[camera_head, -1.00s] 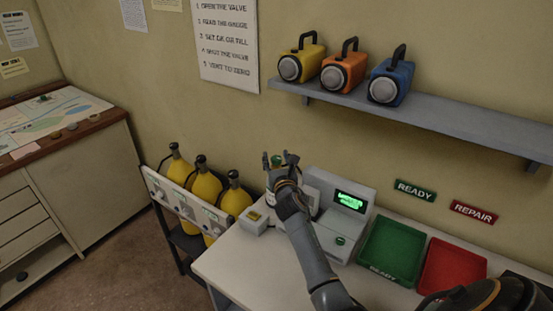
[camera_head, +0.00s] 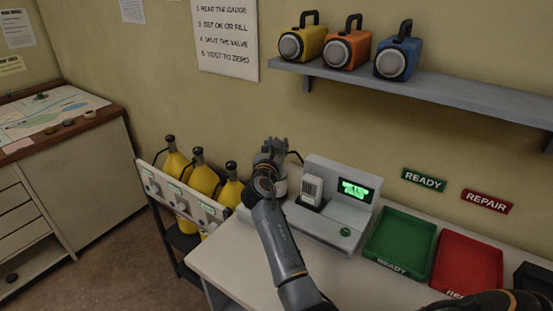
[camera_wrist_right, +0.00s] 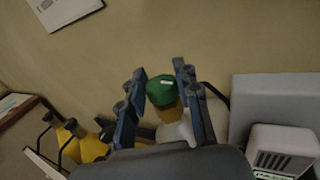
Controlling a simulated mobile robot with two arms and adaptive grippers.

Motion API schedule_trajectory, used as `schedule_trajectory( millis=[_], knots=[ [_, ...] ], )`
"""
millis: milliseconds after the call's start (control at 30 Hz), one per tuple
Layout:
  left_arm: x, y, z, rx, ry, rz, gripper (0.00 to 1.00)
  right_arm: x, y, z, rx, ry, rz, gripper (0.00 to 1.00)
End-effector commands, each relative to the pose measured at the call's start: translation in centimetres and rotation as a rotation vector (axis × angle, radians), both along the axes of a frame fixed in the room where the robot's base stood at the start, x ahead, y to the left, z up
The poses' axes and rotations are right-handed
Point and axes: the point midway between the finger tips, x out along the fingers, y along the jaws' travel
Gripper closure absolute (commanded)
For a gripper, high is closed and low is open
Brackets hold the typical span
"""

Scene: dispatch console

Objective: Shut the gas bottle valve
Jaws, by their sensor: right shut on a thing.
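The gas bottle valve is a green knob (camera_wrist_right: 160,90) with a small white mark, above a brass neck (camera_wrist_right: 168,114) on a pale bottle (camera_wrist_right: 178,134). In the head view the pale bottle (camera_head: 281,187) stands at the counter's back left, and my gripper hides the knob. My right gripper (camera_wrist_right: 160,70) has one finger on each side of the knob and is shut on it. In the head view this gripper (camera_head: 271,147) sits over the bottle top. My left gripper is not in view.
A grey console (camera_head: 335,216) with a lit green screen (camera_head: 356,190) and a handset (camera_head: 311,189) stands right of the bottle. Yellow cylinders (camera_head: 202,177) stand in a rack to the left. Green (camera_head: 402,243) and red (camera_head: 468,262) trays lie at right. A lamp shelf (camera_head: 430,86) hangs above.

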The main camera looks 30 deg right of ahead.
Motion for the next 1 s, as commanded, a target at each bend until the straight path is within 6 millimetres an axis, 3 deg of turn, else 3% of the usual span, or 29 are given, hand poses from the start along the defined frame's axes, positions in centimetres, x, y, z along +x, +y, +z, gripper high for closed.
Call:
schedule_trajectory(
  millis=[33, 400, 1000],
  knots=[
    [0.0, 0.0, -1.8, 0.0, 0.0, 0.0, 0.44, 0.2, 0.1, -0.7, 0.0, -0.003, -0.045, 1.0],
    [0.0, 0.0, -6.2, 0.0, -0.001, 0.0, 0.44, 0.2, 0.1, -0.4, -0.001, -0.001, -0.393, 1.0],
    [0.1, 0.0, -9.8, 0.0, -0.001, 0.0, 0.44, 0.1, 0.0, -0.2, 0.001, 0.003, -0.678, 1.0]
  ],
)
